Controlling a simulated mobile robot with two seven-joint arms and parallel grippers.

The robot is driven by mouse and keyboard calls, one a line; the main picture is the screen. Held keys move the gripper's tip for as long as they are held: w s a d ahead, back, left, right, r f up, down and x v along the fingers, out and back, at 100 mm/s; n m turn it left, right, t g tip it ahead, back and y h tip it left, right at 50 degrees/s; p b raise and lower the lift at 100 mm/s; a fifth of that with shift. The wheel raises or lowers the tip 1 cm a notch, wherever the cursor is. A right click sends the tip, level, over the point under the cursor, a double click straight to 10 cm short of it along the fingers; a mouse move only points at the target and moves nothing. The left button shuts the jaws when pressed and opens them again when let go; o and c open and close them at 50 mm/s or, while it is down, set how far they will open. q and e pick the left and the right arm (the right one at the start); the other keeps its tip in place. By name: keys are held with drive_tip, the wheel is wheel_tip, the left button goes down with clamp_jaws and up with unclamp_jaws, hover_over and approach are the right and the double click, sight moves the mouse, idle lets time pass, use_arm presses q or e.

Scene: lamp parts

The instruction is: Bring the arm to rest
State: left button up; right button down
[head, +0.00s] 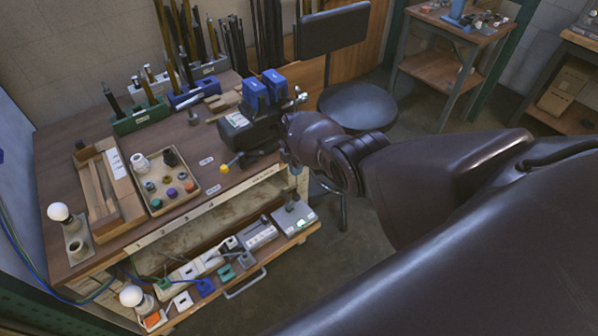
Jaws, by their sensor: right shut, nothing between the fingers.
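My right arm comes in from the right and reaches over the bench's right end. My left arm and gripper are not in view. A white bulb (58,212) stands in a holder at the bench's left front. Another white bulb (131,296) is on the lower shelf.
The wooden bench (190,218) holds a tray (190,201) of small parts and a wooden box (126,213). A round dark stool (358,105) stands behind my arm. Floor shows right of the bench.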

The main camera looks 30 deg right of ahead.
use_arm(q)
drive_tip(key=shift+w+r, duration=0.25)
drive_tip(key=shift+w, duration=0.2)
